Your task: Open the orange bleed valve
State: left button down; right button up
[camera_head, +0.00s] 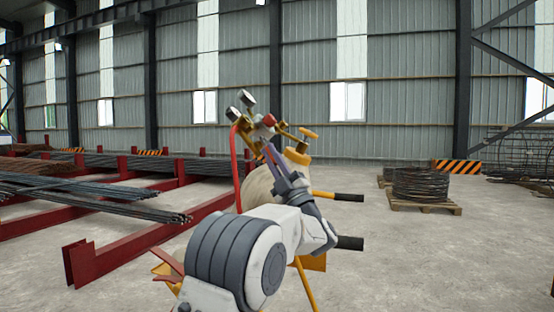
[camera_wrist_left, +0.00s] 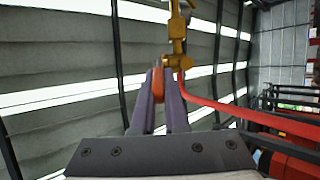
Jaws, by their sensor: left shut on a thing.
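The orange bleed valve (camera_wrist_left: 158,84) shows in the left wrist view as a small orange-red piece beside the brass fitting (camera_wrist_left: 177,45). My left gripper (camera_wrist_left: 158,80) is shut on it, with one purple-grey finger on each side. In the head view my left gripper (camera_head: 268,150) reaches up to the regulator (camera_head: 262,128) on the gas cylinder. The regulator carries two round gauges (camera_head: 240,106) and a red knob (camera_head: 269,119). My right gripper is in neither view.
Black cart grips (camera_head: 348,197) stick out to the right. Red racks (camera_head: 120,240) with rebar stand left; a pallet of coiled wire (camera_head: 421,185) stands back right.

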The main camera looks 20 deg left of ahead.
pick_arm(q)
jog(key=shift+w+f+t, duration=0.1)
jog(key=shift+f+t, duration=0.05)
jog(key=shift+t, duration=0.15)
jog(key=c, duration=0.9)
grip_release()
jog(key=shift+c, duration=0.2)
jog(key=shift+s+d+f, duration=0.2)
jog(key=shift+d+f, duration=0.05)
jog(key=shift+f, duration=0.05)
jog(key=s+d+f, duration=0.3)
jog(key=s+d, duration=0.4)
jog(key=d, duration=0.6)
jog(key=shift+s+b, duration=0.2)
jog(key=shift+b, duration=0.2)
jog(key=shift+r, duration=0.1)
